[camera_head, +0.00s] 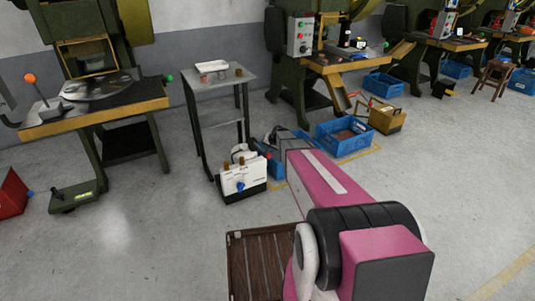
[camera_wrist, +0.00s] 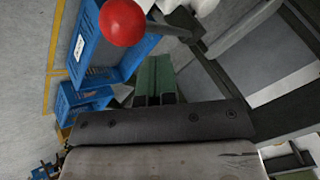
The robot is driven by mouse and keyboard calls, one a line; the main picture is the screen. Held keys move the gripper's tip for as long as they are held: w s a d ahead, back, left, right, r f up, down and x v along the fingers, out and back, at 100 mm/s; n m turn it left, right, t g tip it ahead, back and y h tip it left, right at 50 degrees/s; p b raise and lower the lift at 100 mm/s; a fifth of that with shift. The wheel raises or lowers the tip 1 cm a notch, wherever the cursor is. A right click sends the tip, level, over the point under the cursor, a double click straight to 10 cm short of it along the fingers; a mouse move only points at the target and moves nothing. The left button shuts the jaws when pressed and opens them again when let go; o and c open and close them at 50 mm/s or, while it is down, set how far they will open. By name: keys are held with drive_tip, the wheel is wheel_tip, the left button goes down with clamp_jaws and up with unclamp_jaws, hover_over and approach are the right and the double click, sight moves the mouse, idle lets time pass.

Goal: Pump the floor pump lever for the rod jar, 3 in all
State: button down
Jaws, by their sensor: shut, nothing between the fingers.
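A red ball knob (camera_wrist: 122,22) on a dark rod shows at the top of the wrist view, left of and beyond my fingertips; I take it for the pump lever. My gripper (camera_wrist: 158,62) is shut and empty, its greenish fingers side by side, apart from the knob in the picture. In the head view, a white floor unit (camera_head: 242,180) with a blue knob and two brown upright pieces on top stands left of my arm. Which part is the rod jar I cannot tell. My arm hides much of the area around my gripper in the head view.
Blue crates (camera_head: 342,136) stand on the floor beyond my arm; one also shows in the wrist view (camera_wrist: 88,50). A grey side table (camera_head: 217,78) stands behind the white unit. A green pedal unit (camera_head: 76,196) and a red box (camera_head: 12,194) lie left. Floor between is clear.

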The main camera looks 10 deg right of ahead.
drive_tip(key=shift+r, duration=0.1)
drive_tip(key=shift+w+a+r, duration=0.1)
drive_tip(key=shift+w+r, duration=0.1)
drive_tip(key=shift+r, duration=1)
drive_tip(key=shift+w+r, duration=0.15)
drive_tip(key=shift+r, duration=1)
